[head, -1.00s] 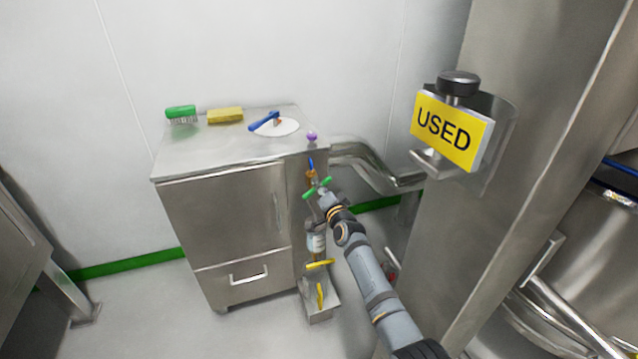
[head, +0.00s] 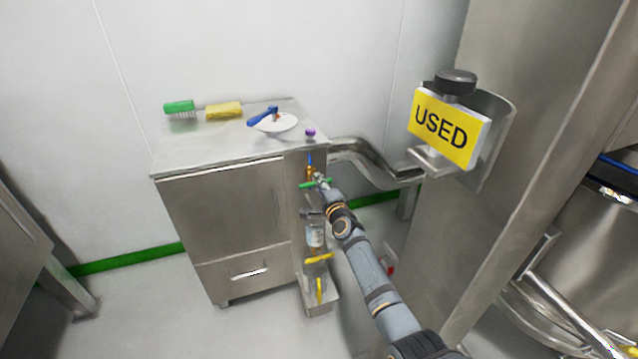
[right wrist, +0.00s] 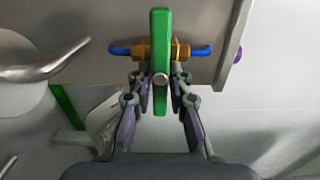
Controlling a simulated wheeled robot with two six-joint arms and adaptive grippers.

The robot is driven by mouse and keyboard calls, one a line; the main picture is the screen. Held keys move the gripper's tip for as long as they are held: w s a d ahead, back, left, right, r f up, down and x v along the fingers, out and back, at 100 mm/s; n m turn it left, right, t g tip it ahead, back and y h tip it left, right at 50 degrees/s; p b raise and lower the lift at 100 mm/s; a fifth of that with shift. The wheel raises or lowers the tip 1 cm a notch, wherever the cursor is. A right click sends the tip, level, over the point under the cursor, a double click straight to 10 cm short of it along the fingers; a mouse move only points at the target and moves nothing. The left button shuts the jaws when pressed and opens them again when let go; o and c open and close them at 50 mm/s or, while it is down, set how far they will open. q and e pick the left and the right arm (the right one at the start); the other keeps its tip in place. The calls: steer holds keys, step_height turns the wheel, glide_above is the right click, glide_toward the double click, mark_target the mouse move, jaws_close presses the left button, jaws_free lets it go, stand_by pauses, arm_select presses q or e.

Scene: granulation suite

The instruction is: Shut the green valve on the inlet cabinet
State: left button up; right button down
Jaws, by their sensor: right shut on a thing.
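The inlet cabinet (head: 222,208) is a steel box with a steel top. On its right front is the green valve (head: 308,184), a green bar handle on a brass body with a blue pipe. In the right wrist view the green handle (right wrist: 161,30) crosses the blue pipe (right wrist: 119,50) at about a right angle, in front of the brass body (right wrist: 181,50). My right gripper (head: 321,184) is shut on the green handle, with a finger on each side of it in the wrist view (right wrist: 160,95). My left gripper is not in view.
A purple knob (head: 310,132) is above the valve. Below are a bottle (head: 315,236) and yellow handles (head: 319,259). A "USED" sign (head: 444,130) hangs at right.

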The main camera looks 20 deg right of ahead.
stand_by(0.4)
steer(key=c, duration=1.3)
jaws_free()
steer(key=shift+o, duration=0.2)
steer(key=s, duration=1.2)
steer(key=shift+d, duration=0.2)
